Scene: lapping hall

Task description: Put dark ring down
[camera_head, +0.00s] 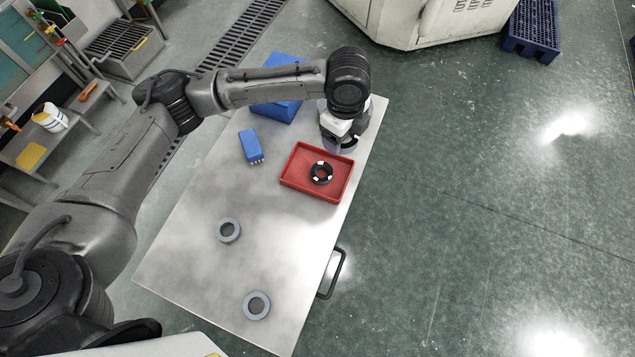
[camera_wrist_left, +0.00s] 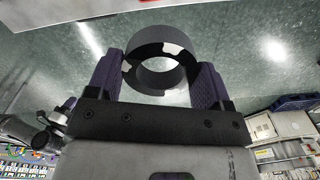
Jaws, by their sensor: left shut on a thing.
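My left gripper (camera_head: 338,141) is over the far right part of the metal table, just beyond the red tray (camera_head: 289,181). In the left wrist view its purple fingers (camera_wrist_left: 157,82) are shut on a dark grey ring (camera_wrist_left: 152,42) with light patches, one finger on each side. In the head view only part of this held ring (camera_head: 350,147) shows below the gripper. Its height over the table is hard to tell. A black ring with white marks (camera_head: 314,178) lies flat in the red tray. My right gripper is not in view.
Two grey rings, one mid-table (camera_head: 221,238) and one nearer (camera_head: 247,309), lie on the table (camera_head: 195,268). A small blue block (camera_head: 251,146) and a larger blue box (camera_head: 277,111) stand left of the gripper. The near table is mostly clear. A handle (camera_head: 333,283) juts from the right edge.

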